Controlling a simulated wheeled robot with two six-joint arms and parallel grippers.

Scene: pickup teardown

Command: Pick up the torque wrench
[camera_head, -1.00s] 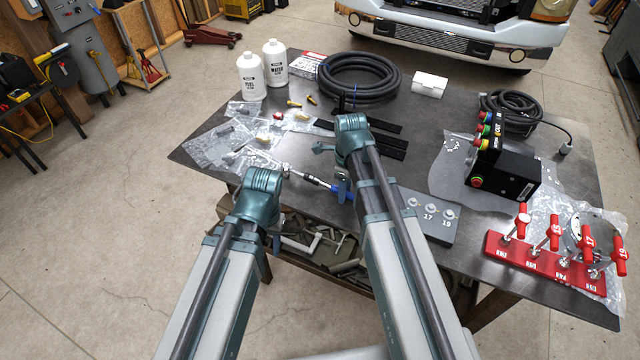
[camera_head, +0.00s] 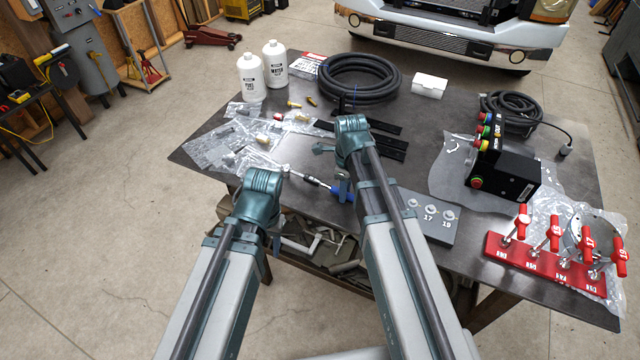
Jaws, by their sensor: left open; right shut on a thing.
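The torque wrench, with a blue handle (camera_head: 340,192) and a metal shaft (camera_head: 312,181), lies across the front middle of the dark table, pointing up-left. My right gripper (camera_head: 342,181) is at the blue handle, shut on it; its fingers are small and partly hidden by my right arm. The wrench appears at table level; I cannot tell whether it is lifted. My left gripper (camera_head: 276,240) is low at the table's front edge, left of the wrench, open and mostly hidden behind its own wrist.
A grey socket block (camera_head: 432,222) lies right of my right arm. A red rack (camera_head: 540,262) with red-handled tools and a black button box (camera_head: 503,175) stand further right. Plastic bags (camera_head: 215,150), white bottles (camera_head: 250,78) and a coiled hose (camera_head: 358,80) are left and behind.

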